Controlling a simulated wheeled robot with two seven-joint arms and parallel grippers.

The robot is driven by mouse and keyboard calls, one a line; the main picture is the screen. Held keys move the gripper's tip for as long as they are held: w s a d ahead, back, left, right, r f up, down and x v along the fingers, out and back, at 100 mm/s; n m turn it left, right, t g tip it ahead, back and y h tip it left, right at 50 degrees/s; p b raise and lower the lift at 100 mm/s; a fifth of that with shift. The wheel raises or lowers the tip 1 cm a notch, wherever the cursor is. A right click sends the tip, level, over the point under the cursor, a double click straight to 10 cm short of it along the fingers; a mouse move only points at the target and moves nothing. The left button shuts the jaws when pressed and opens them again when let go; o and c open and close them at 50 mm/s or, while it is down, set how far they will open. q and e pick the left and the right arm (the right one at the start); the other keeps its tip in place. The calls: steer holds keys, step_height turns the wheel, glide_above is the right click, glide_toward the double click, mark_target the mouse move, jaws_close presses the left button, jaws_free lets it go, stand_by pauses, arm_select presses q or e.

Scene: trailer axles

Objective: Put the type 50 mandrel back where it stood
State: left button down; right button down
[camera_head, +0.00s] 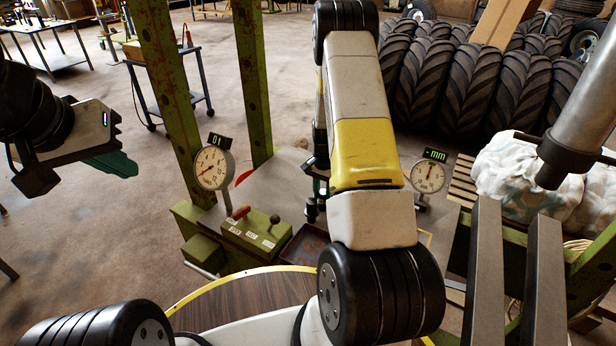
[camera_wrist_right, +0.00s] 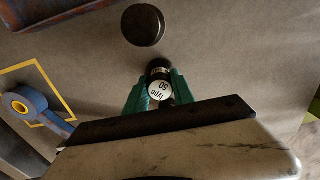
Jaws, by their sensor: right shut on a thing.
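The type 50 mandrel (camera_wrist_right: 160,82) is a dark cylinder with a white end label reading "Type 50". In the right wrist view my right gripper (camera_wrist_right: 153,92) is shut on it, with a green finger on each side. Whether its lower end touches the surface is hidden. A dark round piece (camera_wrist_right: 143,25) is just beyond it, apart from it. In the head view my right arm hides most of that gripper and the mandrel. My left gripper (camera_head: 112,163) is at the far left, away from the bench; its green fingers are seen side-on and their gap is unclear.
Two dial gauges, a left one (camera_head: 212,168) and a right one (camera_head: 428,177), flank my right arm. A green lever box (camera_head: 252,232) and a brown tray (camera_head: 303,246) are near.

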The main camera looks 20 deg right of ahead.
steer(key=shift+f, duration=0.15)
stand_by(0.3)
steer(key=c, duration=1)
jaws_free()
step_height(320, 180, up, 8)
steer(key=shift+f, duration=0.15)
